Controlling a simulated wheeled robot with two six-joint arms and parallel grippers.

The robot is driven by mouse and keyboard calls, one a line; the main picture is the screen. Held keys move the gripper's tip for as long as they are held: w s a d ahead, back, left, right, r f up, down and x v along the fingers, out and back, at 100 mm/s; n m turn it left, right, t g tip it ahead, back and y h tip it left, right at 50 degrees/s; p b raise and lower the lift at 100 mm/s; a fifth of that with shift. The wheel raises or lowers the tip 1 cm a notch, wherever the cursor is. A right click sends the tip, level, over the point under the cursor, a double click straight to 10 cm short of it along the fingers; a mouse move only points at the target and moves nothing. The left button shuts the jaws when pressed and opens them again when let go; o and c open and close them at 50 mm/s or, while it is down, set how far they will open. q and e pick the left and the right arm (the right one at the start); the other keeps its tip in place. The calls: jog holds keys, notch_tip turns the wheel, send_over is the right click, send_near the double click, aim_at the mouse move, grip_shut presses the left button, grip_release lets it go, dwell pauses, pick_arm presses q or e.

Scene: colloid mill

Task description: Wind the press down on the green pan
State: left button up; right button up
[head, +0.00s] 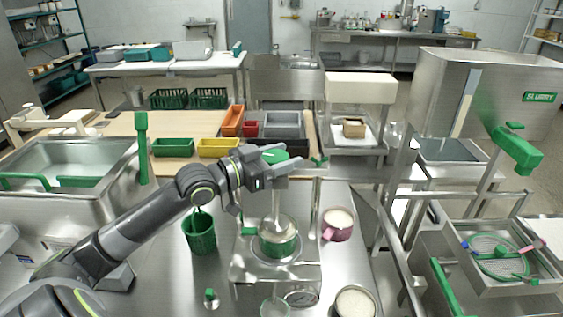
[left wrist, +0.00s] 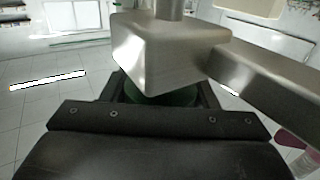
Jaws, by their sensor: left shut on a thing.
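The green pan (head: 279,246) sits on a steel stand with a round dial on its front. A steel press shaft (head: 276,207) stands upright above the pan and reaches down into it. My left gripper (head: 285,168) is at the top of the press, shut on a green knob (head: 274,155). In the left wrist view the green knob (left wrist: 158,95) shows between the dark fingers, partly hidden by a steel block (left wrist: 165,52) of the press. The contact itself is partly hidden. My right gripper is not in view.
A green basket (head: 200,233) stands left of the press. A pink pot (head: 337,224) and a steel pot (head: 355,301) of pale contents stand to its right. Orange, yellow and green bins (head: 218,147) lie behind. Steel frames crowd the right side.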

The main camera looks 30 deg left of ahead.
pick_arm(q)
jog(key=shift+r, duration=0.1)
jog(key=o, duration=1)
jog(key=shift+w, duration=0.1)
jog(key=shift+s+a, duration=0.25)
jog(key=shift+s, duration=0.15)
jog(key=p+v, duration=1.2)
jog(key=v, duration=0.4)
jog(key=shift+s, duration=0.25)
jog(key=shift+a, duration=0.1)
